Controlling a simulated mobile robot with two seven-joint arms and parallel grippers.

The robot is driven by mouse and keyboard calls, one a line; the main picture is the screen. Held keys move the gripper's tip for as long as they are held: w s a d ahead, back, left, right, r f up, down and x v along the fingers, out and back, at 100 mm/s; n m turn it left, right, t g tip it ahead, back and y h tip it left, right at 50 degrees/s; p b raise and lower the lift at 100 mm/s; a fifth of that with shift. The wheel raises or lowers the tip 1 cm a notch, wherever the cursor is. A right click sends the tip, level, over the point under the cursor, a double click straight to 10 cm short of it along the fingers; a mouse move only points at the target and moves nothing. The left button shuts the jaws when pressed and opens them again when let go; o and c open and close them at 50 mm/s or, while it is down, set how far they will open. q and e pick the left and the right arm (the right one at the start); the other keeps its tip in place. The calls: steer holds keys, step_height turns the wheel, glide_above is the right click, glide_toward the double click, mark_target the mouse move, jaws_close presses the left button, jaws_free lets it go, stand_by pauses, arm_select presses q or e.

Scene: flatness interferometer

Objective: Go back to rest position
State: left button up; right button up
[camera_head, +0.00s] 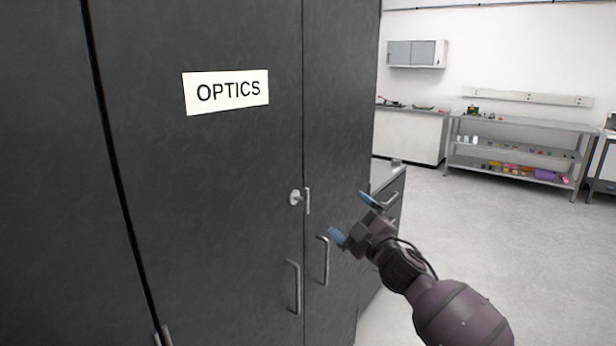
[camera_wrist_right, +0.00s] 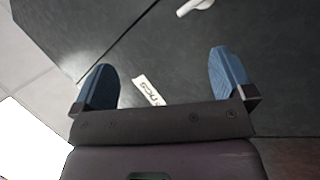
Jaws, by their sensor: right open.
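My right gripper (camera_head: 353,217) is open and empty, held in the air in front of the dark cabinet (camera_head: 220,200) in the head view. Its two blue fingertips are spread apart and show from behind in the right wrist view (camera_wrist_right: 165,85), with nothing between them but the cabinet face beyond. My left gripper is not in view. The cabinet doors look shut and carry a white OPTICS label (camera_head: 226,91), which also shows in the right wrist view (camera_wrist_right: 149,90).
The cabinet has a lock with a small handle (camera_head: 296,198) and two bar handles, left (camera_head: 293,286) and right (camera_head: 323,261). A low grey drawer unit (camera_head: 392,195) stands just behind my right gripper. A metal shelf rack (camera_head: 520,130) stands at the back. The floor (camera_head: 530,240) at right is clear.

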steer(key=s+d+f+m+g+h, duration=0.2)
steer(key=s+d+f+m, duration=0.3)
steer(key=s+f, duration=0.6)
steer(key=s+d+f+m+g+h, duration=0.2)
steer(key=s+d+f+m+h, duration=0.3)
steer(key=s+f, duration=0.7)
steer(key=s+d+f+m+g+h, duration=0.2)
steer(key=s+d+f+m+h, duration=0.2)
steer(key=s+f, duration=0.8)
steer(key=s+d+m, duration=0.2)
steer(key=s+d, duration=0.2)
steer(key=shift+s+f, duration=0.25)
steer(key=shift+s, duration=0.15)
